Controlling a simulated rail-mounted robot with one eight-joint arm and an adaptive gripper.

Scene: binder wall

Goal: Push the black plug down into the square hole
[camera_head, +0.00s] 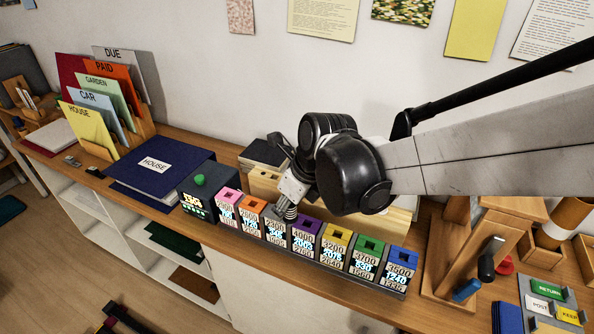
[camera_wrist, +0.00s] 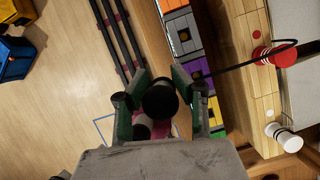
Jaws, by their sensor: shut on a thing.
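My gripper (camera_wrist: 160,95) is shut on a black plug (camera_wrist: 160,98), whose round dark end shows between the two green-edged fingers in the wrist view. In the head view my gripper (camera_head: 291,207) hangs over the row of coloured blocks, around the third block (camera_head: 275,230) from the left. The pink block (camera_head: 228,205), orange block (camera_head: 252,215), purple block (camera_head: 306,233) and yellow block (camera_head: 335,243) have dark square holes in their tops. My gripper covers the third block's top, so I cannot tell whether the plug touches or enters a hole.
A black box with a green button (camera_head: 198,190) stands left of the row. A navy binder (camera_head: 155,165) lies farther left. A wooden stand (camera_head: 470,255) is at the right. A thin black cord (camera_wrist: 250,62) and a red spool (camera_wrist: 275,57) show in the wrist view.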

